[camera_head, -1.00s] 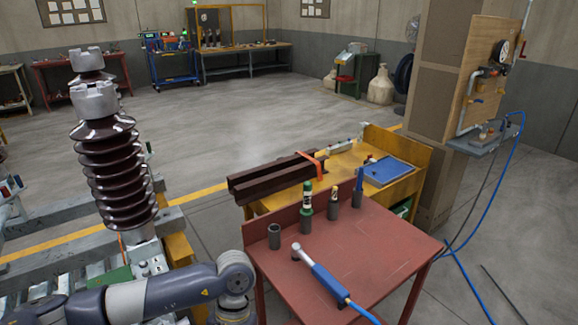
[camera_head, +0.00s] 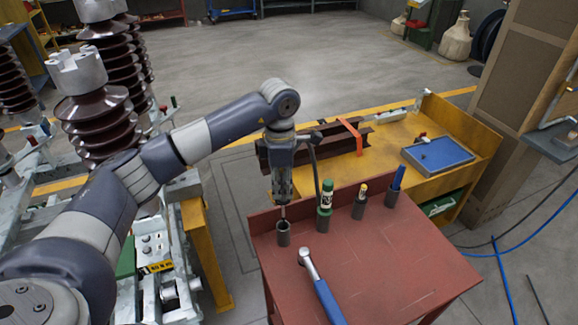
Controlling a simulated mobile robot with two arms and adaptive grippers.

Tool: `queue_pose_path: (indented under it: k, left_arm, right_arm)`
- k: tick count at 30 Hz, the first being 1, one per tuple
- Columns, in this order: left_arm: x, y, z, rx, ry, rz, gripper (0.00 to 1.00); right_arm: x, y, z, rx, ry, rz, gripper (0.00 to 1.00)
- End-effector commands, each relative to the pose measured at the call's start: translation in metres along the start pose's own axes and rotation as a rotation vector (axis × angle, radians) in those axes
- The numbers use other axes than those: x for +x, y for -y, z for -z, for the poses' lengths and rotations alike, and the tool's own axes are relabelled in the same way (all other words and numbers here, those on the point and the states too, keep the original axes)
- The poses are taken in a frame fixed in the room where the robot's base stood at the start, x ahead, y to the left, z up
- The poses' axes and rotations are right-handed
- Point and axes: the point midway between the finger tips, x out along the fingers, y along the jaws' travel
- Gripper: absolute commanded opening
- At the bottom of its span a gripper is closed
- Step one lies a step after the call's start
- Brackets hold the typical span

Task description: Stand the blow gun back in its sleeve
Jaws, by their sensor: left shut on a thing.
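My left gripper (camera_head: 282,192) points down over the leftmost dark grey sleeve (camera_head: 284,236) at the back left of the red table (camera_head: 370,262). It is shut on the blow gun (camera_head: 283,212), of which only a thin part shows below the fingers, at the sleeve's mouth. The rest is hidden by the gripper. I cannot tell how far the tip is inside the sleeve. The sleeve stands upright. My right gripper is not in view.
A blue-handled wrench (camera_head: 325,295) lies in front. Dark steel beams (camera_head: 330,145) on a yellow bench (camera_head: 385,140) are behind. The table's right half is clear.

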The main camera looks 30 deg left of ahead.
Motion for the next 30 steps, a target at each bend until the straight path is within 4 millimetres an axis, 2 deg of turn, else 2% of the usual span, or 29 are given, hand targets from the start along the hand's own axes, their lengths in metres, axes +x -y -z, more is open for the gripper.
queue_pose_path:
  k: [3,7,18,30]
  left_arm:
    - [-0.007,-0.006,0.001,-0.069,-0.015,0.001,0.0]
    - [-0.004,-0.007,0.001,-0.086,-0.019,0.002,0.0]
    - [0.021,-0.007,0.001,-0.084,-0.018,0.001,0.0]
    - [0.017,-0.007,0.001,-0.083,-0.017,0.001,0.0]
  right_arm:
    - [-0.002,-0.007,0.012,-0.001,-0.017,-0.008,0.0]
    - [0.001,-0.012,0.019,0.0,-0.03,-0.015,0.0]
    - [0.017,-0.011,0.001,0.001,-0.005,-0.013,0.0]
    - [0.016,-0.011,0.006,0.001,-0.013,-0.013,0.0]
